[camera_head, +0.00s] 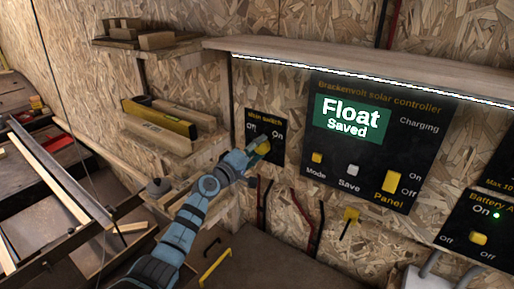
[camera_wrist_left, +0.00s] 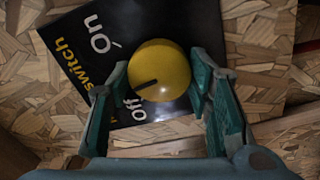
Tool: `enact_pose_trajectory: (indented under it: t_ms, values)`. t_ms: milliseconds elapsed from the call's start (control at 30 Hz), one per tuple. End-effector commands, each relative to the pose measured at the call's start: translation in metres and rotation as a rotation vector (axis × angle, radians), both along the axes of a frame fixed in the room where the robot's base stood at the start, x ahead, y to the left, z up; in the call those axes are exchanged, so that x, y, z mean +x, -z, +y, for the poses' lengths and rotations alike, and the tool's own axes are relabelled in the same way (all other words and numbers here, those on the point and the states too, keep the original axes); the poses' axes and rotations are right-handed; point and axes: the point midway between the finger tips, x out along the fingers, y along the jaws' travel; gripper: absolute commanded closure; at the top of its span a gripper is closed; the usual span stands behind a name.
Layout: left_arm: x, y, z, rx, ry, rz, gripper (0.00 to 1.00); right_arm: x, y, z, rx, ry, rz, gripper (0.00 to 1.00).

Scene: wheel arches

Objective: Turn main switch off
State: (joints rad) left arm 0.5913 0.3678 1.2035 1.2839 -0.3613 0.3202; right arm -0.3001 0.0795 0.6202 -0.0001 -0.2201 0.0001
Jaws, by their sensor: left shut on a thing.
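The main switch is a black plate (camera_head: 264,124) on the chipboard wall, with a yellow round knob (camera_wrist_left: 160,70). The plate also shows in the left wrist view (camera_wrist_left: 190,20), with On printed at upper left and Off at lower left. The knob's black mark points left and slightly down, between the two words and nearer Off. My left gripper (camera_head: 257,152) is at the switch, its fingers (camera_wrist_left: 155,82) on either side of the knob and shut on it. It partly hides the knob in the head view. My right gripper is not in view.
Right of the switch is the solar controller panel (camera_head: 400,120), its screen (camera_head: 348,118) reading Float Saved. A battery panel (camera_head: 480,225) with a yellow knob is at far right. Shelves (camera_head: 165,130) with a spirit level (camera_head: 160,118) stand left. A lit ledge (camera_head: 370,68) runs above; cables hang below.

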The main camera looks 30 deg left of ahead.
Motion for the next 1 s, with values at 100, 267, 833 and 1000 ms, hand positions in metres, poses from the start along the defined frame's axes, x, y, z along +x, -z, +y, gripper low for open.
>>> enact_pose_trajectory:
  t_ms: [100,267,833,1000]
  values:
    - [0.000,0.001,0.000,-0.107,0.000,0.018,0.82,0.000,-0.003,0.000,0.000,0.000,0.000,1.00]
    - [0.000,0.001,0.000,-0.255,0.000,0.038,0.82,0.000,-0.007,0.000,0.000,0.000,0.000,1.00]
    - [0.000,0.002,0.000,-0.608,0.000,0.087,0.82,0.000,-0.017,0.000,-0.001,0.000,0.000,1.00]
    - [0.000,0.002,0.000,-0.638,-0.001,0.091,0.82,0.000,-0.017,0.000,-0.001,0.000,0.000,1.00]
